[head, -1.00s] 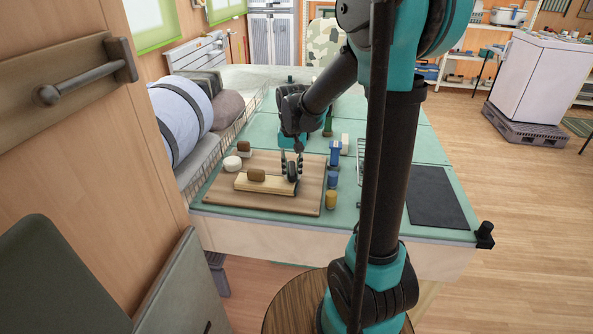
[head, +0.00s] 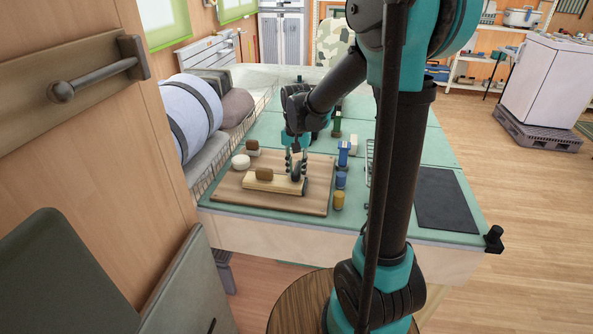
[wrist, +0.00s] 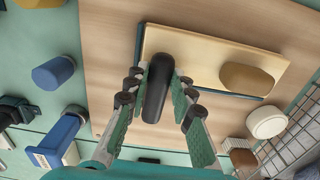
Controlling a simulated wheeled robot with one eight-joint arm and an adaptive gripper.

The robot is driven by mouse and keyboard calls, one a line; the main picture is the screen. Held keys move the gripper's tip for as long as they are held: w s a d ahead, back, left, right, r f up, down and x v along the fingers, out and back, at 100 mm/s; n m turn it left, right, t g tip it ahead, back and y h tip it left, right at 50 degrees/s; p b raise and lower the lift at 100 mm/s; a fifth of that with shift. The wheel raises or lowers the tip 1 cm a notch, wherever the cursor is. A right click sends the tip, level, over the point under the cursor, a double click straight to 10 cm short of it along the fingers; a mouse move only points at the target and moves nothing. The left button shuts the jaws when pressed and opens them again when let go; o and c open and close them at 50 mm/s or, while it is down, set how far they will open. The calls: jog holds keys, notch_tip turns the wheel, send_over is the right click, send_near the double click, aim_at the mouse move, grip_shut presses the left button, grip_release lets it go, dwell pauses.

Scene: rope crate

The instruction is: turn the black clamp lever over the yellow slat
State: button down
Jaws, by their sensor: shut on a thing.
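The yellow slat (head: 260,186) lies on a wooden board (head: 228,195) on the green table; it also shows in the wrist view (wrist: 205,55). The black clamp lever (wrist: 156,92) stands at one end of the slat, its tip over the slat in the wrist view; its pivot is hidden. In the head view the lever (head: 297,174) is small and partly covered by fingers. My gripper (wrist: 158,84) has a finger on each side of the lever and is shut on it. In the head view my gripper (head: 297,160) is low over the slat's right end.
A brown knob (wrist: 247,78) sits on the slat. A white round knob (wrist: 267,122) and another brown one (wrist: 243,160) stand beside it. Blue posts (head: 341,180) and a yellow one (head: 338,200) stand right of the board. A wire rack (wrist: 292,140) borders the table.

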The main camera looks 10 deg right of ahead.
aim_at(296, 172)
jog(key=c, duration=1.3)
grip_release()
jog(key=shift+r, duration=0.1)
notch_tip(296, 172, up, 12)
jog(key=shift+f, duration=0.1)
